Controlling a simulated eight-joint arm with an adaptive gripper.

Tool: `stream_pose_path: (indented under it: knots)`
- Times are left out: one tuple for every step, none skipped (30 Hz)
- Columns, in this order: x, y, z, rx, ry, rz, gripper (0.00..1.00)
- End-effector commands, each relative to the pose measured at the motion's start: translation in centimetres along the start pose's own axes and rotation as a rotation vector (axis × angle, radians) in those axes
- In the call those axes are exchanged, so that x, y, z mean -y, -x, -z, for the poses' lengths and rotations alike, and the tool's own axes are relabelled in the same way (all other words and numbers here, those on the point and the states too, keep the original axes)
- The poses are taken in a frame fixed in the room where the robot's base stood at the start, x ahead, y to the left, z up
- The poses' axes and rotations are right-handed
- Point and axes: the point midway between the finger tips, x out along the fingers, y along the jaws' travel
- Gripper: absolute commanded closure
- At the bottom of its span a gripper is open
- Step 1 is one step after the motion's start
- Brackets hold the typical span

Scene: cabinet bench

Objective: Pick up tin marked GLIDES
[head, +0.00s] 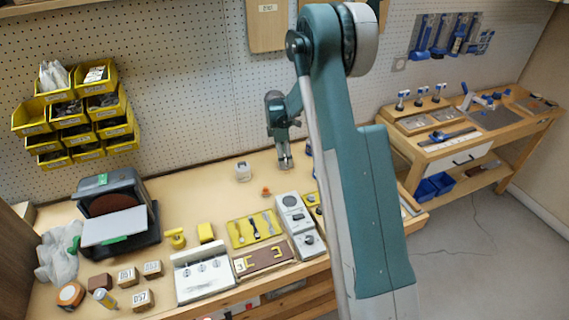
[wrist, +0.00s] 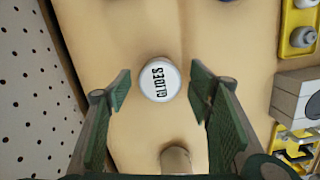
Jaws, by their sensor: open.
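The tin marked GLIDES (wrist: 159,80) has a round white lid with dark lettering and stands upright on the wooden bench in the wrist view. My gripper (wrist: 160,77) is open, with one green finger to the left of the tin and one to the right. There is a gap on both sides and the jaws hold nothing. In the head view my gripper (head: 284,162) points down over the back of the bench. I cannot make out the tin for certain there.
A brown cylinder (wrist: 176,160) stands near the tin, low in the wrist view. A grey box (wrist: 294,95) and a yellow tray (wrist: 298,28) lie to the right. In the head view a small pale jar (head: 243,171) stands left of my gripper. The pegboard wall (head: 200,100) is behind.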

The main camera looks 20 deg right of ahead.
Motion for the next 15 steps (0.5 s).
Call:
stream_pose_path:
  knots:
    - [0.0,-0.7,0.0,0.000,0.000,0.000,0.48]
    - [0.0,-1.0,0.0,0.000,0.000,0.000,0.48]
    - [0.0,-1.3,0.0,0.000,0.000,0.000,0.48]
    - [0.0,-1.5,0.0,0.000,0.000,0.000,0.48]
    - [0.0,-1.7,0.0,0.000,0.000,0.000,0.48]
    - [0.0,-1.8,0.0,0.000,0.000,0.000,0.48]
    - [0.0,-1.9,0.0,0.000,0.000,0.000,0.48]
    - [0.0,-2.0,0.0,0.000,0.000,0.000,0.48]
    - [0.0,-2.0,0.0,0.000,0.000,0.000,0.48]
    - [0.0,-2.0,0.0,0.000,0.000,0.000,0.48]
    - [0.0,-2.0,0.0,0.000,0.000,0.000,0.48]
    - [0.0,-2.0,0.0,0.000,0.000,0.000,0.48]
    - [0.0,-2.0,0.0,0.000,0.000,0.000,0.48]
    - [0.0,-2.0,0.0,0.000,0.000,0.000,0.48]
    - [0.0,-2.0,0.0,0.000,0.000,0.000,0.48]
